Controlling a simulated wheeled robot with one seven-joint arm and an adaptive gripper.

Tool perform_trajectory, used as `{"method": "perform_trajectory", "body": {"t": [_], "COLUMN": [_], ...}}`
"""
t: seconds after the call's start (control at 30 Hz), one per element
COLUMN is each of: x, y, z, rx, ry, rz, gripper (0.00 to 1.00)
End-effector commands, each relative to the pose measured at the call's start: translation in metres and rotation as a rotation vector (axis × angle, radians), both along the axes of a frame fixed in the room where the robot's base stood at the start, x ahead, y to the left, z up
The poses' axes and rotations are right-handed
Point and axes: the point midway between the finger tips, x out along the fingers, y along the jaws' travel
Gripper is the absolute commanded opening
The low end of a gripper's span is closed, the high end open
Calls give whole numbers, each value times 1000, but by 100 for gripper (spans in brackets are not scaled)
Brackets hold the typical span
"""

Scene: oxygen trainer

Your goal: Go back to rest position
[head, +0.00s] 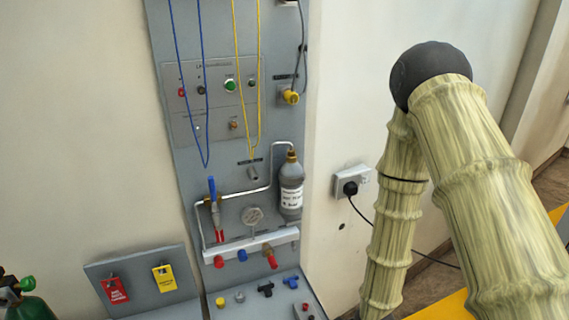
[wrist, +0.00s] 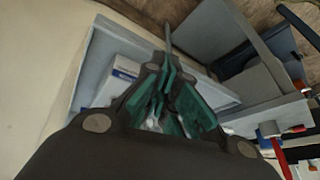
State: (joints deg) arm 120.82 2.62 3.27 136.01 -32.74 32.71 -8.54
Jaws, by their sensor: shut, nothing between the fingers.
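My gripper (wrist: 164,88) shows in the wrist view with its dark body and green-padded fingers. The fingers are together with nothing held between them. Grey surfaces and shelf-like parts lie beyond it. In the head view my arm, in a pale ribbed cover with a dark joint, is bent at the right. The gripper itself is out of that view. The grey trainer panel (head: 180,125) stands upright on the wall, left of my arm and apart from the arm parts that show.
The panel carries a grey bottle (head: 291,188), a gauge (head: 252,217) and a blue-handled valve (head: 212,190). Red and yellow tags (head: 164,278) hang at lower left near a green cylinder (head: 32,308). A wall socket (head: 351,183) with a plugged cable is close to my arm.

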Motion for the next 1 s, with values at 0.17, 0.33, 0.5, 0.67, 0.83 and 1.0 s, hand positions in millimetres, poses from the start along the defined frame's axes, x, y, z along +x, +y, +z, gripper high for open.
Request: {"method": "perform_trajectory", "body": {"t": [0.17, 0.33, 0.5, 0.67, 0.83, 1.0], "x": [-33, -85, -138, -173, -188, -188], "y": [-16, -42, -70, -89, -97, -98], "z": [-38, -83, -117, -134, -139, -140], "rx": [-26, -88, -171, -236, -264, -266], "ry": [86, 197, 286, 335, 351, 352], "rz": [-135, -340, -525, -639, -687, -690], "gripper": [0, 0, 0, 0, 0, 0]}}
